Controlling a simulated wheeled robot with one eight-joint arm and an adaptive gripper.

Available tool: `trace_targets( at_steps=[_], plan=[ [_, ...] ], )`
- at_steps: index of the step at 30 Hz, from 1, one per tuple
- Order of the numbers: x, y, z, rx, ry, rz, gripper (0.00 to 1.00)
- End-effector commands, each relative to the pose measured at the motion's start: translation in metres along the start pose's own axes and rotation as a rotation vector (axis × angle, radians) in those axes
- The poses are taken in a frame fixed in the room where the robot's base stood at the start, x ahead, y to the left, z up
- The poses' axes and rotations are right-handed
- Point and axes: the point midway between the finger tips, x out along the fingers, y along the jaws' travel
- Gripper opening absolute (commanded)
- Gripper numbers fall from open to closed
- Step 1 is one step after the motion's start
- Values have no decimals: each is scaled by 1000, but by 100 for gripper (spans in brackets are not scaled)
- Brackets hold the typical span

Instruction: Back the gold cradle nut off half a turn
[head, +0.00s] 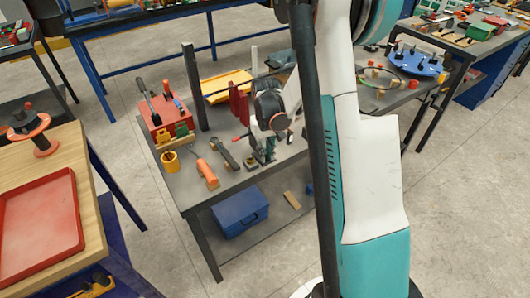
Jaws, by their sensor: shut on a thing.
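My gripper (265,150) is low over the middle of the grey workbench (233,182), below my dark wrist. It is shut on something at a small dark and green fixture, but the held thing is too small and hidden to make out. I cannot pick out the gold cradle nut in this view. My wrist and the fingers cover part of the fixture.
A yellow tray (226,83) is behind. A blue case (240,211) is on the lower shelf. The bench's front strip is mostly clear.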

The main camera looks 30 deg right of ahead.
Motion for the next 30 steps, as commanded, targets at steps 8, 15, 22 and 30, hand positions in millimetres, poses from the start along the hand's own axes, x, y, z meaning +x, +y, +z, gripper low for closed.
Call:
trace_targets(
  at_steps=[8,15,22,30],
  plan=[
    [0,1,-1,-261,2,0,0],
    [0,2,-2,-488,2,1,0],
    [0,3,-2,-707,2,1,0],
    [0,3,-3,-952,3,1,0]
  ],
)
